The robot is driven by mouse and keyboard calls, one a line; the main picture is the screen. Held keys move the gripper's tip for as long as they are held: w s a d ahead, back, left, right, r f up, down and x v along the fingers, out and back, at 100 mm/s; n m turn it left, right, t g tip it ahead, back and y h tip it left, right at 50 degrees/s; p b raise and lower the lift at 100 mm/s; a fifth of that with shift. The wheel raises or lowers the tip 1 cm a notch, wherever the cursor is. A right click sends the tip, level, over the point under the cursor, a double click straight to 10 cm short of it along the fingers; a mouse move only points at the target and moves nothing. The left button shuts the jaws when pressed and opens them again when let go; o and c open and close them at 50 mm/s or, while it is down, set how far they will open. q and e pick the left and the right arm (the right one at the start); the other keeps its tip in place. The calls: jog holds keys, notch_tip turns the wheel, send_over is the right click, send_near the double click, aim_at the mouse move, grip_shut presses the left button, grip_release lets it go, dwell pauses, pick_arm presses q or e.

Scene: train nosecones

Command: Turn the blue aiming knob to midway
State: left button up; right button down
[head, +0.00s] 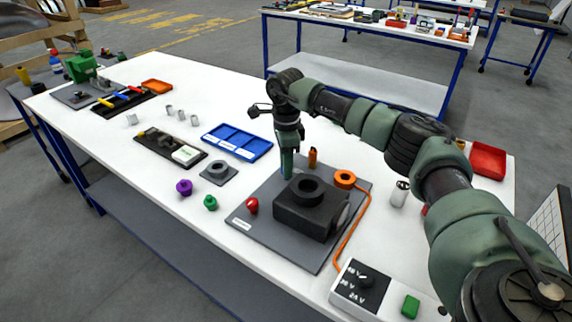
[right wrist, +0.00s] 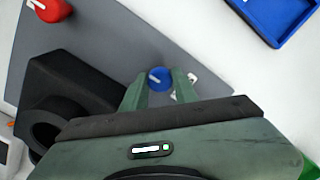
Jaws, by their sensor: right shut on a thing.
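The blue aiming knob (right wrist: 160,76) shows in the right wrist view, with a white mark on its top. It lies between the two green fingertips of my right gripper (right wrist: 159,84), which is shut on it. In the head view my right gripper (head: 287,167) reaches down to the back of the grey plate (head: 251,222), behind the black block (head: 309,222). The knob is hidden there by the fingers. A white label lies beside the right finger in the right wrist view. My left gripper is not in view.
A red knob (head: 252,206) stands at the plate's left, also in the right wrist view (right wrist: 48,9). A blue tray (head: 237,142) lies behind left. A control box (head: 368,293) sits in front.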

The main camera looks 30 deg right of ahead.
jog(key=c, duration=1.1)
grip_release()
jog(key=shift+w+d+r, duration=0.1)
jog(key=shift+r, duration=0.15)
jog(key=shift+f, duration=0.1)
notch_tip(320, 180, up, 8)
jog(key=shift+f+b, duration=0.1)
jog(key=shift+b, duration=0.45)
